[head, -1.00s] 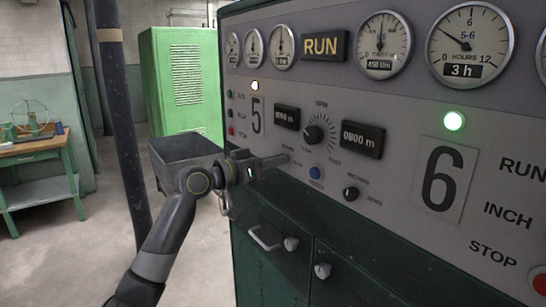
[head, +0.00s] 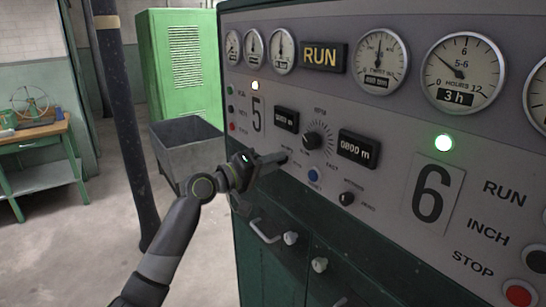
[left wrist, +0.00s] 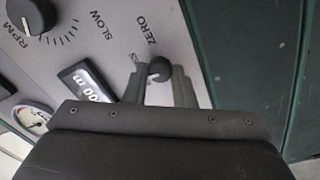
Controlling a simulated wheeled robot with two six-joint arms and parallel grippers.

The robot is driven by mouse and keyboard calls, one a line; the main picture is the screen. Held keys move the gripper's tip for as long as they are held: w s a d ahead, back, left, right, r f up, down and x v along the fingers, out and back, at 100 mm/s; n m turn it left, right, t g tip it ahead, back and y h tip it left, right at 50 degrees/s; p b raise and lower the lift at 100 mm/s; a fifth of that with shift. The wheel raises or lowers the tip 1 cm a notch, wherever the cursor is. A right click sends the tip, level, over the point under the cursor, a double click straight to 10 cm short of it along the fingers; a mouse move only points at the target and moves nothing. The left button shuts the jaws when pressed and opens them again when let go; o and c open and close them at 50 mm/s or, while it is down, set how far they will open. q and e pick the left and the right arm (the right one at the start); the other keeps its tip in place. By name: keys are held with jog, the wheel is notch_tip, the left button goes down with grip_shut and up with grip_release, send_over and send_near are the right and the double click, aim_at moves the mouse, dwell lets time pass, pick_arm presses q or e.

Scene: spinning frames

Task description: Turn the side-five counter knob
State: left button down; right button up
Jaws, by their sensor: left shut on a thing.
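The side-five counter knob is a small round black knob (left wrist: 159,69) below the word ZERO in the left wrist view. It sits between the two fingers of my left gripper (left wrist: 159,86), which is shut on it. In the head view my left gripper (head: 274,161) reaches the panel from the left, below the side-five counter (head: 286,119), and hides the knob. The counter also shows in the left wrist view (left wrist: 86,82), partly cut off by my gripper; its digits are only partly readable. My right gripper is not in view.
The larger RPM knob (head: 312,140) is close to the right of my gripper. A blue button (head: 313,174) and the side-six knob (head: 346,198) lie lower right. A grey bin (head: 187,145) and a dark post (head: 122,130) stand left of the cabinet.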

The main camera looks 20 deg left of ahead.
pick_arm(q)
jog(key=shift+n, duration=0.3)
jog(key=c, duration=1.2)
grip_release()
jog(key=b+v, duration=0.7)
jog(key=v, duration=1)
jog(key=shift+s, duration=0.2)
jog(key=shift+a+f, duration=0.1)
jog(key=shift+a, duration=0.05)
jog(key=shift+f, duration=0.1)
